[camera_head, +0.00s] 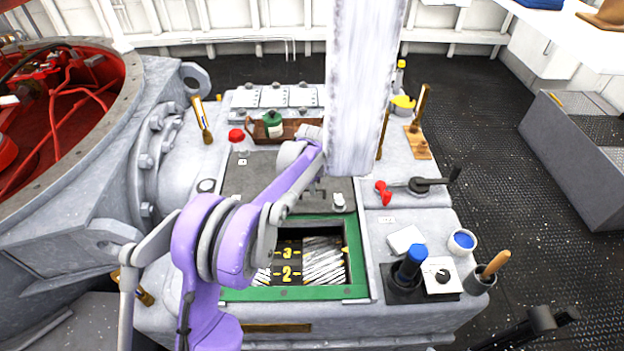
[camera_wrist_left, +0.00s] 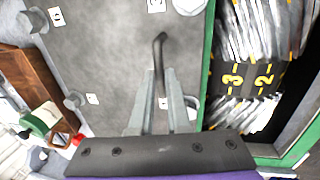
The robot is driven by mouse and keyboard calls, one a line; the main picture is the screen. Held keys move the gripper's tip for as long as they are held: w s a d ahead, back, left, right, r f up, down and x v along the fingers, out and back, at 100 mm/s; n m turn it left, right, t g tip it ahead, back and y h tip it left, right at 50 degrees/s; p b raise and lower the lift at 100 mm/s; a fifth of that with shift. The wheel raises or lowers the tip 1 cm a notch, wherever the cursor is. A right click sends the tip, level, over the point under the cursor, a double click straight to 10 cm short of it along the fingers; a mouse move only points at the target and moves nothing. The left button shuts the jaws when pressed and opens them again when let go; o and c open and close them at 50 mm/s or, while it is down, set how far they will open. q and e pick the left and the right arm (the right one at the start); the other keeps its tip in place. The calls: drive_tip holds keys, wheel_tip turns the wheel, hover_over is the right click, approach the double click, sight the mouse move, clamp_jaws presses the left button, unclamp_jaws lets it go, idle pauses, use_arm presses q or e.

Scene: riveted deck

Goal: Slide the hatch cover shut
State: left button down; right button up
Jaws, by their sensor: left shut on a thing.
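The hatch cover (camera_head: 262,172) is a flat dark grey plate on the pale machine housing, and it also fills much of the left wrist view (camera_wrist_left: 108,62). The hatch opening has a green frame (camera_head: 358,262) and is partly uncovered at the near side. Inside, yellow numbers 3 and 2 and silvery packed strips show. My left gripper (camera_wrist_left: 159,78) is shut on a dark bent handle (camera_wrist_left: 160,48) that stands up from the cover. In the head view my purple left arm hides part of the cover and opening. My right gripper is not recognisable in either view.
A red-knobbed lever (camera_head: 383,190), a blue-topped cylinder (camera_head: 410,262) and a cup with a wooden handle (camera_head: 480,279) stand at the right. A wooden tray (camera_head: 296,128) with a green container (camera_head: 272,122) lies behind the cover. A large red-lined opening is at the left.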

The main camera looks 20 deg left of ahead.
use_arm(q)
drive_tip(key=s+d, duration=0.5)
drive_tip(key=s, duration=0.7)
drive_tip(key=s+d, duration=0.6)
drive_tip(key=s, duration=0.6)
drive_tip(key=shift+d+b, duration=0.3)
drive_tip(key=shift+b, duration=0.05)
drive_tip(key=c, duration=0.9)
unclamp_jaws()
drive_tip(key=shift+s, duration=0.15)
drive_tip(key=r, duration=0.3)
drive_tip(key=s+r+p, duration=0.1)
drive_tip(key=r, duration=0.3)
drive_tip(key=d+r+p, duration=0.1)
drive_tip(key=r, duration=0.2)
drive_tip(key=shift+s+r, duration=0.35)
drive_tip(key=shift+s, duration=0.05)
